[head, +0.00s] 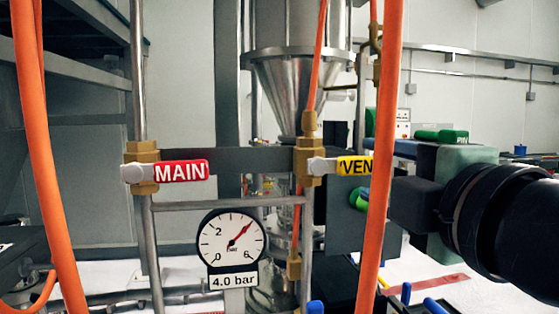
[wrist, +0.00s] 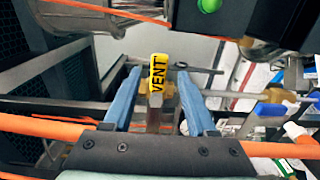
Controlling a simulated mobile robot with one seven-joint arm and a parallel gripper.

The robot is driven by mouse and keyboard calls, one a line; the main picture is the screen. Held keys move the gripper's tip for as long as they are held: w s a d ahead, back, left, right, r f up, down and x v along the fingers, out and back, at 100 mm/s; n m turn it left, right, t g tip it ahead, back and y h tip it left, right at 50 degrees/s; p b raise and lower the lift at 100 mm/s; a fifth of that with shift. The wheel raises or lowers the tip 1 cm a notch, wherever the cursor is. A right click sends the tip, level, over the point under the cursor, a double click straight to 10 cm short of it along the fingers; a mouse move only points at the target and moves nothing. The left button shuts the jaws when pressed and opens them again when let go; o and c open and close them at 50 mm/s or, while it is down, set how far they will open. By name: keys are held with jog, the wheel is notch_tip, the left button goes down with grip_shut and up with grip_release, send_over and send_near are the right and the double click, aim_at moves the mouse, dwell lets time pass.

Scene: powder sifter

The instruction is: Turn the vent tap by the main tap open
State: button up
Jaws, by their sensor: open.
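The yellow vent tap handle (head: 353,166) points right, crosswise to its upright pipe, from a brass body (head: 307,161). An orange hose hides the end of its label. The main tap's red handle (head: 181,171) also lies level, pointing right from its own brass body (head: 142,166). In the wrist view my gripper (wrist: 158,76) is open, its two blue fingers on either side of the yellow vent handle (wrist: 157,68). There are visible gaps on both sides. I cannot tell how far the handle reaches between the fingers. In the head view my gripper comes from the right, its fingertips not clearly visible.
A pressure gauge (head: 232,238) hangs between the pipes, above a "4.0 bar" plate (head: 233,281). Orange hoses run upright at left (head: 42,150) and in front of my gripper (head: 381,150). A steel hopper (head: 291,85) stands behind. A dark box with a green button (wrist: 208,5) is near the fingers.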

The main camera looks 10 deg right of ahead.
aim_at(366, 167)
jog(key=shift+w+a, duration=0.1)
jog(key=shift+w, duration=1.8)
jog(key=shift+s+r, duration=0.1)
grip_shut()
